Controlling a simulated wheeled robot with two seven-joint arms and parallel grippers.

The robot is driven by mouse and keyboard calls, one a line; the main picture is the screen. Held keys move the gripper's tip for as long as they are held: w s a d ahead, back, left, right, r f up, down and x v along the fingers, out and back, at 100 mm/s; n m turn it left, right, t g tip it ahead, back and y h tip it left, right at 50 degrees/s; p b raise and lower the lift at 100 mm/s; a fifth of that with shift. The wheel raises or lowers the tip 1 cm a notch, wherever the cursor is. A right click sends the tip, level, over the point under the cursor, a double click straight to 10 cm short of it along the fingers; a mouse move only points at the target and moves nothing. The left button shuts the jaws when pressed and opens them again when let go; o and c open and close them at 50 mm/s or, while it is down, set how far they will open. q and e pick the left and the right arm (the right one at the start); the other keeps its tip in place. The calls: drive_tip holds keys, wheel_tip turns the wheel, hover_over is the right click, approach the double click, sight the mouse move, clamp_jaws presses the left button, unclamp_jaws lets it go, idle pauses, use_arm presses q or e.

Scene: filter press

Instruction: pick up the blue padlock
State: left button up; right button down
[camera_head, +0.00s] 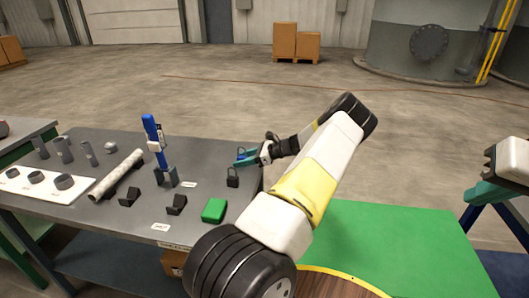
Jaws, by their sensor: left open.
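No padlock shows a clearly blue colour in the head view. A small dark padlock-shaped object (233,178) with a shackle stands upright near the table's right edge. My left gripper (240,158) is open, with blue-green fingers pointing left, just above and behind that dark object in the picture. I cannot tell whether they touch, or whether anything blue is between the fingers. My left arm runs from the bottom of the picture, bends at the elbow and folds back to the table edge. My right gripper is not seen.
The grey table (100,230) holds a tall blue-handled tool (154,138), a green block (214,210), small dark blocks (177,205), a pale roll (117,173) and a white board (20,187) with rings. A green surface (400,240) lies right, beside a white-and-teal stand (505,165).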

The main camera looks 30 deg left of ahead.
use_arm(q)
clamp_jaws()
drive_tip(key=shift+r, duration=0.1)
